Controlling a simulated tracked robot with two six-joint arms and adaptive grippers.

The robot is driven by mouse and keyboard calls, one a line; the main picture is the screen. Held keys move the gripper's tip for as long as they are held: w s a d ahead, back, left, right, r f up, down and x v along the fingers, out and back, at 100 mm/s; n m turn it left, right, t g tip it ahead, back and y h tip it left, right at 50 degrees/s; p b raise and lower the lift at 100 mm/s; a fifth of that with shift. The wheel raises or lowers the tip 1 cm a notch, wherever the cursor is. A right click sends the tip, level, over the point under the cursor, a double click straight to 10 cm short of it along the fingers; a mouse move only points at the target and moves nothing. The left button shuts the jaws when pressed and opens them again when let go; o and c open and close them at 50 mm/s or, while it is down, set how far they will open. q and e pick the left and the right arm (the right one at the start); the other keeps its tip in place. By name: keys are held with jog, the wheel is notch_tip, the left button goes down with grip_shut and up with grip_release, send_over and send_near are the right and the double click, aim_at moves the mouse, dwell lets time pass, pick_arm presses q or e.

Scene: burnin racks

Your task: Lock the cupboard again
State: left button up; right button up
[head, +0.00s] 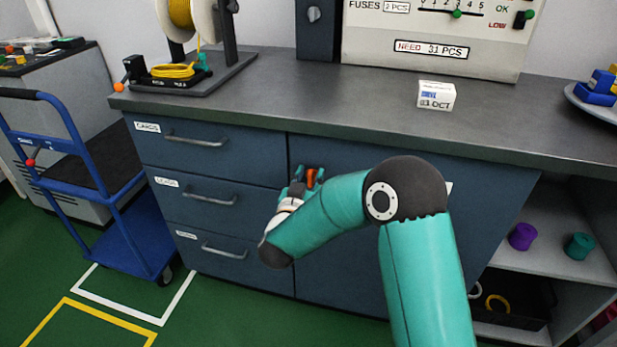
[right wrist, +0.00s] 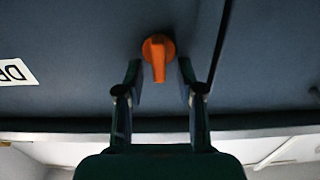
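The cupboard door (head: 345,158) is dark blue and sits right of the drawers, under the worktop. It looks shut. Its orange turn knob (head: 311,177) is near the door's upper left corner. In the right wrist view the knob (right wrist: 158,52) has its grip pointing down the picture, towards the worktop edge. My right gripper (head: 303,186) is at the knob. Its two fingers (right wrist: 160,80) stand open, one on each side of the knob's grip, with a gap on both sides. My arm hides much of the door in the head view. My left gripper is not in view.
Three drawers with handles (head: 198,140) lie left of the door. On the worktop stand a wire spool stand (head: 215,80), a small white box (head: 436,96) and a gauge panel (head: 440,50). A blue trolley (head: 130,230) stands left. Open shelves (head: 550,245) are at right.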

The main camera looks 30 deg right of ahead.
grip_shut()
jog(key=shift+a, duration=0.2)
jog(key=shift+s+d, duration=0.1)
